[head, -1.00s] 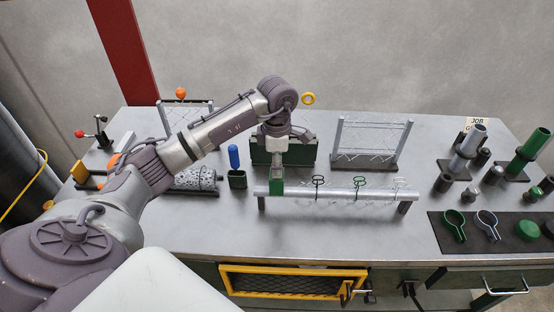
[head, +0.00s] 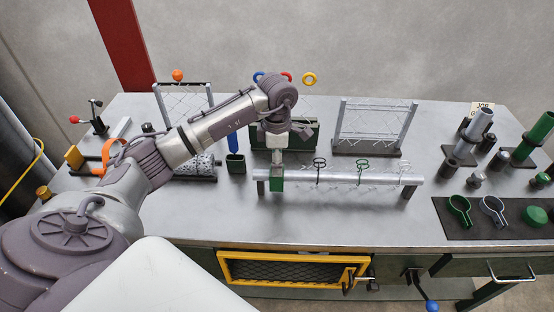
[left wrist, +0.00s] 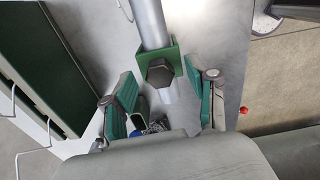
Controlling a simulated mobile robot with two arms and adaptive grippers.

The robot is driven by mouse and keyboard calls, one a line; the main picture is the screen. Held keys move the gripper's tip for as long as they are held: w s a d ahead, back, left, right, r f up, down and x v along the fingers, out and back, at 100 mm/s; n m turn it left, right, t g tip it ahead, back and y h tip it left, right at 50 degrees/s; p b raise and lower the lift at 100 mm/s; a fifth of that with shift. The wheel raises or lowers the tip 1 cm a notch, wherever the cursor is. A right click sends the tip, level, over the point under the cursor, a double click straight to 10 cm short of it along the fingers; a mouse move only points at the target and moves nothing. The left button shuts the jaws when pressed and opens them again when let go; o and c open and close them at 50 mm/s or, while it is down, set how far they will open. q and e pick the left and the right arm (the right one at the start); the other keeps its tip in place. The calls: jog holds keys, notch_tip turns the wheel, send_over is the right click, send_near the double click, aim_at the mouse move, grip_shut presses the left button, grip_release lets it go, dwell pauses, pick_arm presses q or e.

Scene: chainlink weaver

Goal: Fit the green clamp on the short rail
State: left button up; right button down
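The rail (head: 340,178) is a pale grey tube lying across low supports at the front of the bench. My left gripper (left wrist: 163,102) is above this end, pointing down. Its two green-padded fingers are spread, one to each side, with a gap visible between pads and bracket. In the head view my left gripper (head: 277,170) hides part of this end. A green ring clamp (head: 459,209) lies on the dark mat. My right gripper is out of view.
Three looped hooks stand along the rail. A mesh frame (head: 372,128) and a green box (head: 310,138) stand behind. The dark mat (head: 480,230) and several posts are at right. The bench front centre is clear.

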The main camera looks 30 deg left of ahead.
pick_arm(q)
notch_tip(320, 180, up, 12)
dwell(0.7)
dwell(0.4)
